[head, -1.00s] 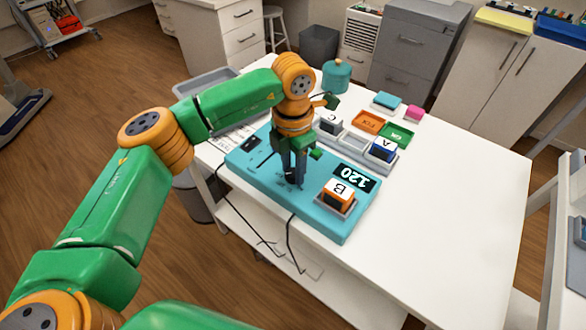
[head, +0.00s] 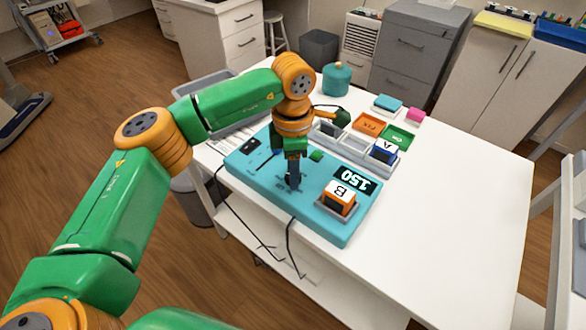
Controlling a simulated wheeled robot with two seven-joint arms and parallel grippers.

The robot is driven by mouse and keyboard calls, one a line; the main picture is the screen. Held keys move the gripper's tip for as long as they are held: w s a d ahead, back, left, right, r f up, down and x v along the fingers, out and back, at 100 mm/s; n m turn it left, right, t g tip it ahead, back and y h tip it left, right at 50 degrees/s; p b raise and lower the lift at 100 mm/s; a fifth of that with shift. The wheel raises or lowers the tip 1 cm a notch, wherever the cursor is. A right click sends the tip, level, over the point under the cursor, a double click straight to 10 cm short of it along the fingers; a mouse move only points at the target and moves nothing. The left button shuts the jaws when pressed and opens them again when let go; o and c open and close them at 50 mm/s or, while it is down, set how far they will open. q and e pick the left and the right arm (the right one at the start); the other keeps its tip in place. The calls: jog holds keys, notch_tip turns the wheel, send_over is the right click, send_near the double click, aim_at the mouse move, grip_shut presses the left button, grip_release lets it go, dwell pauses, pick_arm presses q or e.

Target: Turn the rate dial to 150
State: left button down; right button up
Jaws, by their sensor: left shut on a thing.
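The teal device box (head: 318,221) lies on the white table. Its black display (head: 355,180) is upside down from here and reads 150. My left gripper (head: 293,184) points down onto the box, to the left of the display. It is shut on the rate dial, which is mostly hidden beneath the fingers. My right gripper is out of view.
An orange block marked B (head: 340,196) sits in a holder on the box. A blue block marked A (head: 384,151) stands in the grey tray (head: 353,144) behind. Cables hang off the front edge. The table's right side (head: 450,210) is clear.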

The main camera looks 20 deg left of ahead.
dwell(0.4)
pick_arm(q)
jog(key=shift+c, duration=2.4)
grip_release()
jog(key=shift+r, duration=0.1)
notch_tip(320, 180, up, 7)
jog(key=shift+f, duration=0.1)
